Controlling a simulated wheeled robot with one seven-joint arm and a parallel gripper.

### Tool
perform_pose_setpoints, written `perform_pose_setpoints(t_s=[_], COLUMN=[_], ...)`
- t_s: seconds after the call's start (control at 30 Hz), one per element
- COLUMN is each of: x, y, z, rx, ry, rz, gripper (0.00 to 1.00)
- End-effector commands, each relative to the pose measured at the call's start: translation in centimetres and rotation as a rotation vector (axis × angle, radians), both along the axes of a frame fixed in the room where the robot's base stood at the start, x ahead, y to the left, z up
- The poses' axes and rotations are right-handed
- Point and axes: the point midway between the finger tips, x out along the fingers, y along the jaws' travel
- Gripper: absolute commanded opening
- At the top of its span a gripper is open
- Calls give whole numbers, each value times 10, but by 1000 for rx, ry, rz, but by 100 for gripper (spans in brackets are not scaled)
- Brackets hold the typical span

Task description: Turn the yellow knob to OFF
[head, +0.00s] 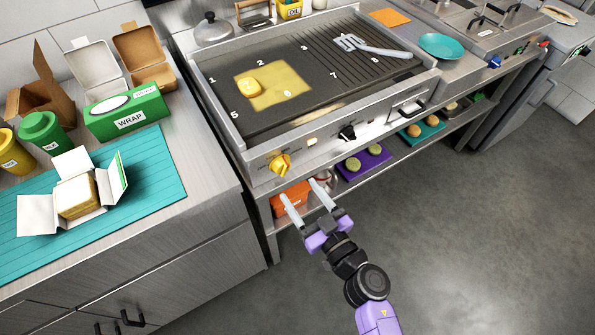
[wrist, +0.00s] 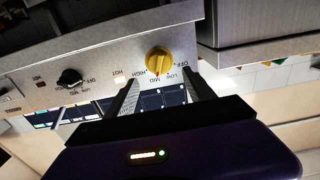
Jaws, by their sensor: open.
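The yellow knob (head: 280,165) is on the front panel of the griddle, near its left end. It also shows in the wrist view (wrist: 158,60), with OFF, LOW, MID and HIGH printed around it. A small reddish mark on the knob appears to face MID, though it is small. My gripper (head: 298,189) is open and empty, in front of and below the panel. In the wrist view my gripper (wrist: 163,78) has its two fingers apart, with the knob beyond and roughly between them, not touching.
A black knob (head: 347,132) is farther right on the panel and also shows in the wrist view (wrist: 70,78). A shelf below holds an orange container (head: 291,198) and a purple tray (head: 364,161). The floor (head: 470,220) to the right is clear.

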Motion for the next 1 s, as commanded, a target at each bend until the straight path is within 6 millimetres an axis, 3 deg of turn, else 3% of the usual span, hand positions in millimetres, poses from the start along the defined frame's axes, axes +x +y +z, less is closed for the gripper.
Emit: perform_pose_setpoints(t_s=[0.6, 0.93, 1.0], x=[61, 64, 64], y=[40, 43, 42], z=[0, 0, 0], rx=[9, 9, 10], ry=[4, 5, 5], rz=[-2, -2, -2], gripper=[62, 62, 52])
